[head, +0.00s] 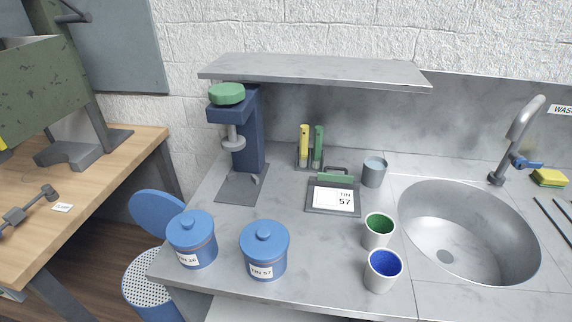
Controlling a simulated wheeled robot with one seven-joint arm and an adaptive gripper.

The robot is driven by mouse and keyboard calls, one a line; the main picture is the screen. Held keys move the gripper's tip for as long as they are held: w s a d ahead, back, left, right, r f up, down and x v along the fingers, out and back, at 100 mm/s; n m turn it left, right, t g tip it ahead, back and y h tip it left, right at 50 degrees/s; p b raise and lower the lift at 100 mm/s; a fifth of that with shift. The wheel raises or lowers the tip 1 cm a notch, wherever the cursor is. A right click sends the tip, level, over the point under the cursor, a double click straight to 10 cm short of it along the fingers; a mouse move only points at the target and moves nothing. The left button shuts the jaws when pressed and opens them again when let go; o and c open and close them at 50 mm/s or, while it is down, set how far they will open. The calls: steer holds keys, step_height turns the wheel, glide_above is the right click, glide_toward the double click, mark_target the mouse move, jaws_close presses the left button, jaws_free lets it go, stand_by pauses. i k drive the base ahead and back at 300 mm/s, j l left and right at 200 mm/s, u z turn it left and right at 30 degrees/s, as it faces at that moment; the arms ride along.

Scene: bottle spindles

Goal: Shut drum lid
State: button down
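The drum (136,298) stands on the floor at the lower left, in the gap between the wooden bench and the grey counter. It is blue, with a white perforated surface showing inside its rim. Its round blue lid (155,208) stands open, tilted up behind the drum. The counter edge and the left blue tin hide part of the drum and lid. My gripper is not in the head view.
Blue tins labelled 26 (191,240) and 57 (264,250) stand near the counter's front edge, the former close to the drum lid. The wooden bench (90,180) is left of the drum. White cups (379,240) and a sink (465,235) are farther right.

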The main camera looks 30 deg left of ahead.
mark_target(153, 210)
steer(key=u, duration=1.9)
steer(key=i+j+u, duration=0.2)
steer(key=i+j+z, duration=0.15)
steer(key=i+j, duration=0.35)
steer(key=i, duration=0.1)
